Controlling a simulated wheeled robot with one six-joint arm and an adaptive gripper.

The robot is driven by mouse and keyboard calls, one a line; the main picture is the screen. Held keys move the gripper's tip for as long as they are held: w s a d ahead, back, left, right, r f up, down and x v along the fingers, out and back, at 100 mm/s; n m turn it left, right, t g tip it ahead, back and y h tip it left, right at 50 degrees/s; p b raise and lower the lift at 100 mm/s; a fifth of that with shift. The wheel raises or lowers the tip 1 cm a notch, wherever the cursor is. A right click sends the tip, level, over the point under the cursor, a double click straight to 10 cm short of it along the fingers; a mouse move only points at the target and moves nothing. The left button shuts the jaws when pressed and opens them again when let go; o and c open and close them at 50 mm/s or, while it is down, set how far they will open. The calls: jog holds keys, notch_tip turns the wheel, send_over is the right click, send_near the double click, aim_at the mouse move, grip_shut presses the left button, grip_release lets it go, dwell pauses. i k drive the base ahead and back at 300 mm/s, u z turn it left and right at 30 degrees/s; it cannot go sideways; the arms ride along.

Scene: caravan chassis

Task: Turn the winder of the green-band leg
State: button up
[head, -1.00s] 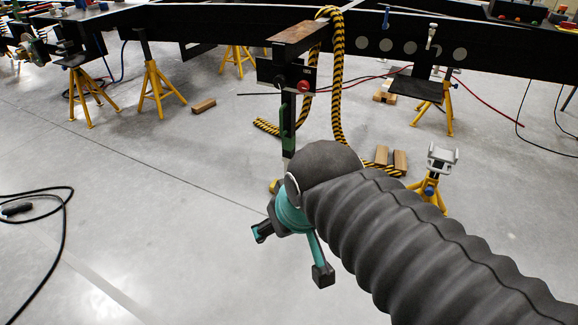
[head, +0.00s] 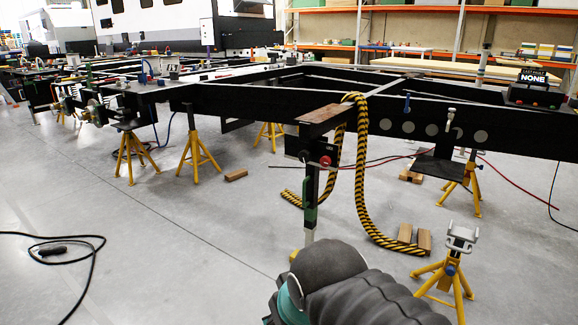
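A dark upright leg (head: 310,186) with a green band (head: 310,214) stands under a rust-brown plate on the near side of the black chassis. A dark box (head: 305,150) at its top carries a red round part (head: 325,161) and a small dark part beside it; I cannot tell for sure which is the winder. The foot of the leg is partly hidden behind my arm. My dark ribbed arm and a bit of its teal wrist show at the bottom centre, in front of and below the leg. The fingers of my gripper are out of the picture.
A yellow-black rope (head: 362,180) hangs from the plate and loops on the floor near wooden blocks (head: 424,239). A yellow stand (head: 447,276) is at right. Another yellow stand (head: 197,157) is at left. A black cable (head: 70,240) lies at far left. The left floor is mostly clear.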

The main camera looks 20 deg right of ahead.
aim_at(305, 157)
jog(key=u, duration=0.4)
jog(key=k, duration=1)
jog(key=u, duration=0.95)
jog(key=i, duration=1.05)
jog(key=z, duration=0.45)
jog(key=i, duration=0.8)
jog(key=z, duration=0.95)
jog(key=i, duration=0.25)
jog(key=z, duration=0.25)
